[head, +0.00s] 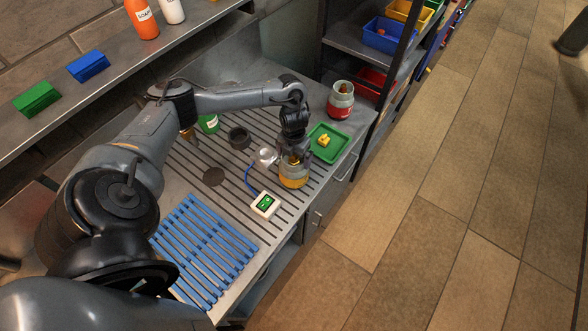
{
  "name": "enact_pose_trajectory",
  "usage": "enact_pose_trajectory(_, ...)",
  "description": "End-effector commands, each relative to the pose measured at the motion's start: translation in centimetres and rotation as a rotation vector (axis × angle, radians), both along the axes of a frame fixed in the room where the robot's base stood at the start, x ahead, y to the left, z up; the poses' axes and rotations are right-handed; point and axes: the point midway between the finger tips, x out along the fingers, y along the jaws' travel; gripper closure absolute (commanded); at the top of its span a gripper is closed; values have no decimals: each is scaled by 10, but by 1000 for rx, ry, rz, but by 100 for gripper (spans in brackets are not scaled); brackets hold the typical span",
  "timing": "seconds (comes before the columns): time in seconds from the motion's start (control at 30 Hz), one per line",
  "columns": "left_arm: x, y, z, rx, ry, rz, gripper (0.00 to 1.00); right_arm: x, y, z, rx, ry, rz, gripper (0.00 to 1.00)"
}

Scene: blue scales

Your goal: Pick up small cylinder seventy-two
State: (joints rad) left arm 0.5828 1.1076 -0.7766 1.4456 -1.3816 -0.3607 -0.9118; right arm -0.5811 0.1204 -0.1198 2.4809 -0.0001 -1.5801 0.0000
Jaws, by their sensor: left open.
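My left gripper (294,155) is open and points down at the mouth of a jar with a yellow band (293,181). Small orange-brown pieces show at the jar's mouth, partly hidden by the fingers. I cannot tell whether the fingers touch them. No number is legible on any piece, so I cannot tell which one is cylinder seventy-two. A small yellow piece (324,141) lies in a green tray (341,155) right of the gripper. A jar with a red band (341,106) stands behind the tray with something brown on top. My right gripper is not in view.
A blue slatted rack (205,250) lies nearer. Shelves with bins (386,36) stand at the back right.

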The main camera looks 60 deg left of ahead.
Motion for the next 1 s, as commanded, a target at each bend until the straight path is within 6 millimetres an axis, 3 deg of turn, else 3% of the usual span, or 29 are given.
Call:
enact_pose_trajectory(0.37,0,0,-10,1,0,0,0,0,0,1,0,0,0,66)
enact_pose_trajectory(0.9,0,0,-9,1,0,0,83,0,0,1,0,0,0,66)
enact_pose_trajectory(1.0,1,0,-8,1,-3,0,92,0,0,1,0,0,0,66)
